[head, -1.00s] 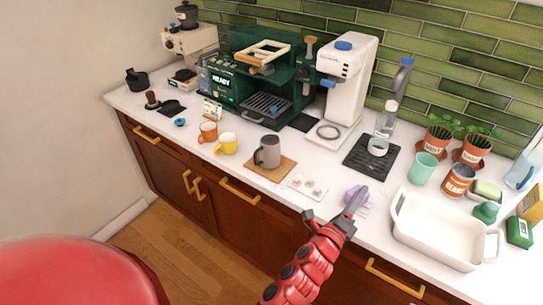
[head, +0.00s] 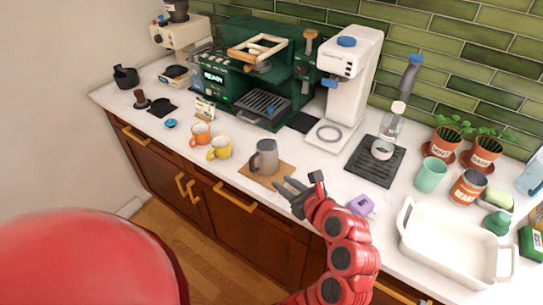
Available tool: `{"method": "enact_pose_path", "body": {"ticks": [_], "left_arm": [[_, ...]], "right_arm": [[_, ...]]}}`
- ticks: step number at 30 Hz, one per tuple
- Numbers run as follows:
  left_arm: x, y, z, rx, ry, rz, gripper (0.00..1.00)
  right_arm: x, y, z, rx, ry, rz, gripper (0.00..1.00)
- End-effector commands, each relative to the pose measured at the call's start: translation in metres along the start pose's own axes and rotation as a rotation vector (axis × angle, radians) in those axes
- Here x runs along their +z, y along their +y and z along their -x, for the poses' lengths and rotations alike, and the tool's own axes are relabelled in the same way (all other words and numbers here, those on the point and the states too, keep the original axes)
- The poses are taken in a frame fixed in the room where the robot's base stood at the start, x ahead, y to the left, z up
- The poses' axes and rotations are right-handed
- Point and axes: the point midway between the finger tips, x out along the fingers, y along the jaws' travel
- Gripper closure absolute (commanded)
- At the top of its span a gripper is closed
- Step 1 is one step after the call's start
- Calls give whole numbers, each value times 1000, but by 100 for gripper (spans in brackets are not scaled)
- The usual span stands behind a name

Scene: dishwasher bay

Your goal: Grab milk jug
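The milk jug (head: 267,157) is a grey pitcher with its handle on the left. It stands upright on a small wooden board (head: 285,173) near the counter's front edge. The gripper and arm cover part of the counter in front of the board.
An orange mug (head: 201,134) and a yellow mug (head: 221,146) stand left of the jug. A purple item (head: 361,205) and a white baking dish (head: 455,245) lie to the right.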

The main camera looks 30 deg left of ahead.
Motion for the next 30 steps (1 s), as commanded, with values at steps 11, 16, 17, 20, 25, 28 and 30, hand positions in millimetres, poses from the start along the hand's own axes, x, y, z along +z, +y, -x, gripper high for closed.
{"method": "enact_pose_path", "body": {"ticks": [11, 16, 17, 20, 25, 28, 30], "left_arm": [[-4, 13, -54, 38, 28, -15, 70], [-3, 13, -87, 36, 28, -13, 70], [-4, 13, -92, 36, 30, -12, 70], [-4, 13, -108, 34, 27, -14, 70], [-5, 12, -120, 28, 24, -15, 70], [-4, 14, -126, 32, 26, -13, 70], [-2, 15, -135, 32, 27, -12, 70]], "right_arm": [[0, 0, 2, 0, 0, 0, 0], [-1, 0, -4, 0, 0, 0, 0], [-1, 0, -5, 0, 0, 0, 0], [-1, 0, -7, 0, 0, 0, 0], [-1, 0, -8, 0, 0, 0, 0], [-2, 0, -11, 0, 0, 0, 0], [-2, 1, -15, 0, 0, 0, 0]]}}
